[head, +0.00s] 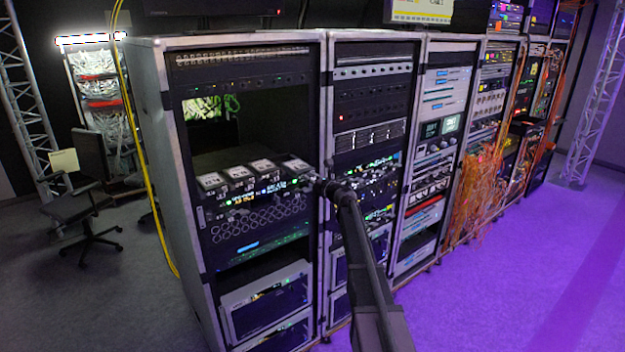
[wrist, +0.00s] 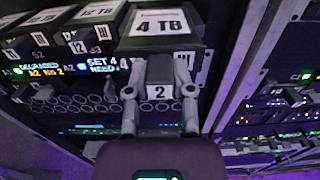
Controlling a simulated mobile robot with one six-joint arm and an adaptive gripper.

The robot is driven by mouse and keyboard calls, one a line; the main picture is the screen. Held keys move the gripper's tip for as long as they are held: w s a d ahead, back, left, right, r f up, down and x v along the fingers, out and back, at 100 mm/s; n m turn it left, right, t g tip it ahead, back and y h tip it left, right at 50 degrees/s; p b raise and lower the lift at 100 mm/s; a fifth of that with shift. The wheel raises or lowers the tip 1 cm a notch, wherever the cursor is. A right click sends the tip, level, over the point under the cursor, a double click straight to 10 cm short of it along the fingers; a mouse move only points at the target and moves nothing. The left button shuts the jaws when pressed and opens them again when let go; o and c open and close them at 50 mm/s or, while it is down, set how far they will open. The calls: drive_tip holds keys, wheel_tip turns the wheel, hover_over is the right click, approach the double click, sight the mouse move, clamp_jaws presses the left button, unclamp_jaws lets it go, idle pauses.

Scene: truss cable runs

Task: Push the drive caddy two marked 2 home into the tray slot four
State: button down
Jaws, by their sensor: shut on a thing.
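The caddy sticks out over the tray front (head: 262,195). Its rear and the slot are hidden, so I cannot tell how deep it sits.
The metal rack post (wrist: 240,65) stands close on the right. More racks (head: 372,130) continue right.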

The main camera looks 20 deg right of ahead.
sight(299, 169)
drive_tip(key=shift+w+a, duration=0.15)
drive_tip(key=shift+w, duration=0.3)
idle(0.8)
drive_tip(key=shift+x, duration=2.9)
drive_tip(key=shift+w+a, duration=0.2)
drive_tip(key=shift+w, duration=0.5)
drive_tip(key=shift+c, duration=2)
unclamp_jaws()
drive_tip(key=shift+s, duration=0.1)
drive_tip(key=v, duration=1.2)
